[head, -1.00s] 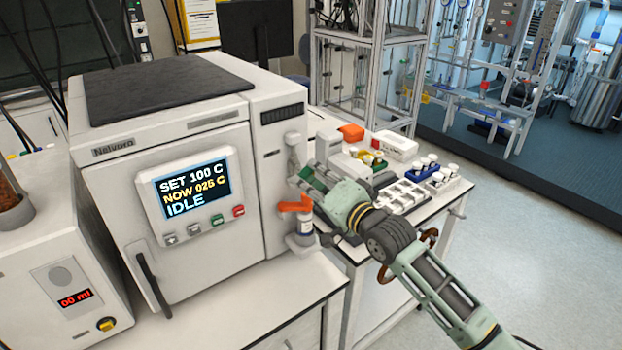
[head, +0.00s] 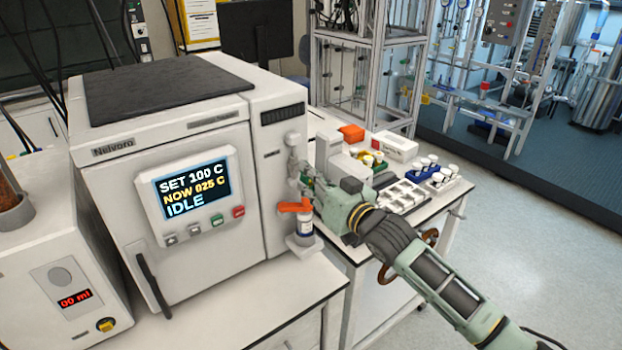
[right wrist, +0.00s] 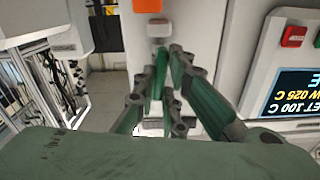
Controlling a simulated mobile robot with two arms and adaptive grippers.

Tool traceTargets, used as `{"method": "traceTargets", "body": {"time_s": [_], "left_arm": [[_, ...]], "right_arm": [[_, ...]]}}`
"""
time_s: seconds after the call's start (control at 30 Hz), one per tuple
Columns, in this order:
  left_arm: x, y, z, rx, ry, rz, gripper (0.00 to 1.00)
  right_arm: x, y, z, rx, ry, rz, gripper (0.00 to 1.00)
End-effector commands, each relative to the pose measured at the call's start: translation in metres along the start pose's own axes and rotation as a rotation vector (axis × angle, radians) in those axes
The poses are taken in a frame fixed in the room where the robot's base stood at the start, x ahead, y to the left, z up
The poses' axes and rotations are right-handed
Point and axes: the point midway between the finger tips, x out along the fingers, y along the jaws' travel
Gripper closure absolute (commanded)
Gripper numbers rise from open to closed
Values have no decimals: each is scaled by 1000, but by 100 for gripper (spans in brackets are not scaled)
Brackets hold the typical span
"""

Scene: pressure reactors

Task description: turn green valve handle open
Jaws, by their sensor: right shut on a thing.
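My right gripper (head: 309,185) is at the front right of the white reactor (head: 200,125), beside its grey valve fitting (head: 294,150). Its fingers are shut on the green valve handle, which the fingers mostly hide in the head view. In the right wrist view the two green fingers (right wrist: 168,62) come close together just by the grey fitting (right wrist: 158,28). I cannot tell the handle's exact angle. The reactor display (head: 191,185) reads SET 100 C, NOW 025 C, IDLE. My left gripper is not in view.
An orange lever (head: 295,206) and a small white bottle (head: 305,229) sit just below the gripper. A side table behind holds a white rack (head: 404,194) and several capped vials. A white dosing unit (head: 60,285) stands at the left. The floor at right is clear.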

Motion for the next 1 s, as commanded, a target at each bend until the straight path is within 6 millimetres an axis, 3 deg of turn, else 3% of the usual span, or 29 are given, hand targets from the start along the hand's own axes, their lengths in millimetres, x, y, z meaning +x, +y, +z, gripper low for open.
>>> {"method": "traceTargets", "body": {"time_s": [0.3, 0.87, 0.9, 1.0], "left_arm": [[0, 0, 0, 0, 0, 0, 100], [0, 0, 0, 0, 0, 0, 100], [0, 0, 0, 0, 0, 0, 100], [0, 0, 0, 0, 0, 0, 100]], "right_arm": [[0, 0, 2, -130, -4, 1, 100], [0, 0, 3, -159, -5, 1, 100], [0, 0, 3, -159, -5, 1, 88], [0, 0, 2, -158, -4, 1, 79]]}}
